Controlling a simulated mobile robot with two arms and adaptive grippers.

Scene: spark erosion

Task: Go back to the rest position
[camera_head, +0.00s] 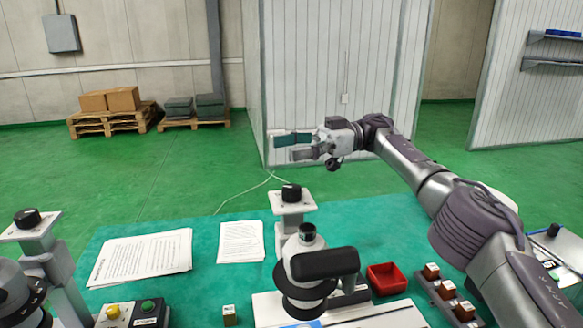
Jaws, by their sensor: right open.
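My right gripper (285,148) is in the upper middle of the head view, held high and apart from the table, its fingers pointing left. Its two fingers are apart, with nothing visible between them. My right arm runs from it down to the lower right corner. My left gripper is not in view. The green-topped table (205,290) lies below and in front.
Papers (140,258) lie on the table's left, with another sheet (241,241) beside them. A black-and-white device (325,263) stands mid-front, beside a red tray (386,279). A rack of blocks (447,289) is under my right arm. Knob-topped stands (292,208) rise nearby.

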